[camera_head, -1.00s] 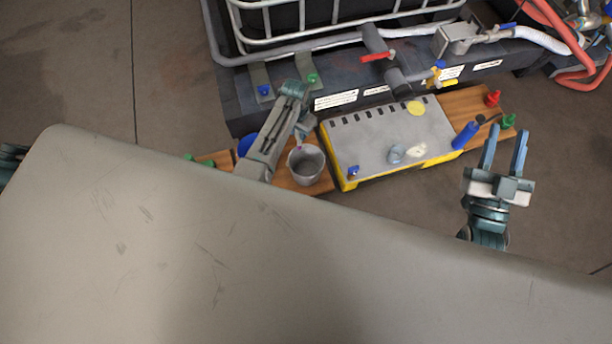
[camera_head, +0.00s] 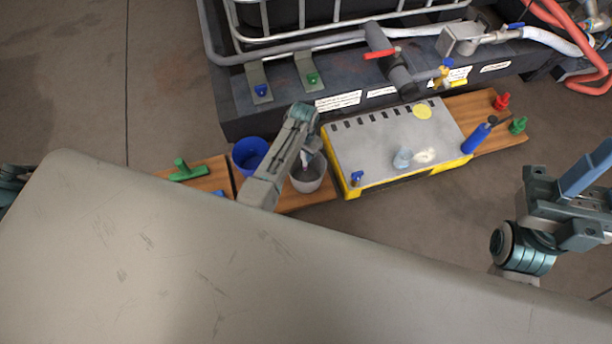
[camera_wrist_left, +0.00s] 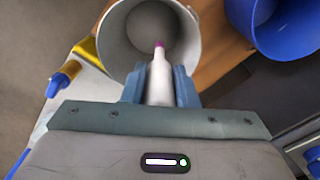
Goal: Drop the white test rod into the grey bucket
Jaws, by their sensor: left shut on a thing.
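The white test rod (camera_wrist_left: 158,75), with a magenta tip, is held upright between the fingers of my left gripper (camera_wrist_left: 160,84). In the head view, my left gripper (camera_head: 309,153) hangs at the grey bucket (camera_head: 308,184), with a bit of the rod showing at its mouth. In the left wrist view, the rod's tip overlaps the open mouth of the grey bucket (camera_wrist_left: 112,45); I cannot tell how deep it reaches. My right gripper (camera_head: 596,180) is at the right edge of the head view, open and empty, partly cut off.
A blue bucket (camera_head: 250,153) stands left of the grey one, on a wooden board. A yellow-edged grey box (camera_head: 360,143) stands close on the right. A blue bottle (camera_head: 477,136) and green and red fittings lie around. A large pale surface (camera_head: 200,260) fills the foreground.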

